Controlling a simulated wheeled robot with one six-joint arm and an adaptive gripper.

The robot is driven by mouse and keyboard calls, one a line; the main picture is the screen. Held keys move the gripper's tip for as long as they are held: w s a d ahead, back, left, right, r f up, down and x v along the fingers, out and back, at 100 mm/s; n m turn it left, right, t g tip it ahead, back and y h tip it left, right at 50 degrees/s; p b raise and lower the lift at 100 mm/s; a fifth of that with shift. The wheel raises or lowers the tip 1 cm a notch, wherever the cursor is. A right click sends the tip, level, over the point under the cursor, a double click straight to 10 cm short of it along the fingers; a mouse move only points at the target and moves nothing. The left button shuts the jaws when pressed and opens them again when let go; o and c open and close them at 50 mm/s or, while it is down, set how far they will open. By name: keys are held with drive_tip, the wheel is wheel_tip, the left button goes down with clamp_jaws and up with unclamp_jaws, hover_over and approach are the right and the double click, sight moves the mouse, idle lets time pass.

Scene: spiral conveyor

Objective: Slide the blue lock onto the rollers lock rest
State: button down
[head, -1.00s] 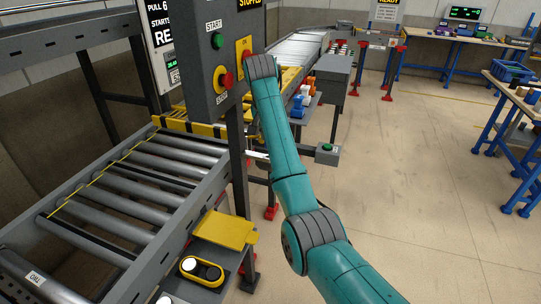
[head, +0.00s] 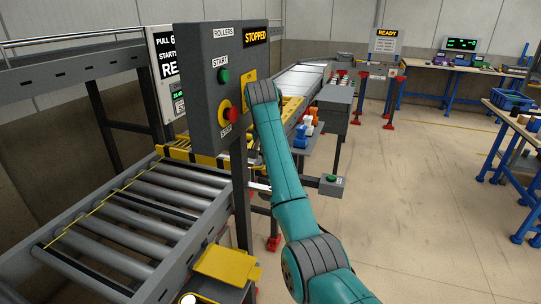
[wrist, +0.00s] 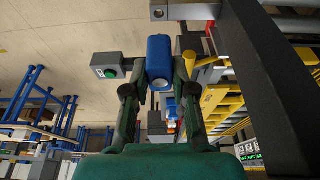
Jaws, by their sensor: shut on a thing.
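The blue lock (wrist: 159,60) is between the fingertips of my gripper (wrist: 160,76) in the wrist view. My gripper is shut on it and holds it clear of the floor beyond. In the head view the gripper and lock are mostly hidden behind the rollers control box and its post. The grey control box (head: 204,104) is marked ROLLERS, with a STOPPED display. A yellow plate (head: 250,76) is on its right side, partly behind my arm. A yellow bar (wrist: 206,62) shows just right of the lock in the wrist view. I cannot tell which part is the lock rest.
The roller conveyor (head: 140,215) runs along the left. Floor on the right is open.

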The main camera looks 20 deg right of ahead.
drive_tip(key=shift+f, duration=2.2)
drive_tip(key=shift+f, duration=1.45)
drive_tip(key=c, duration=0.9)
unclamp_jaws()
drive_tip(key=shift+o, duration=0.2)
drive_tip(key=shift+r, duration=0.1)
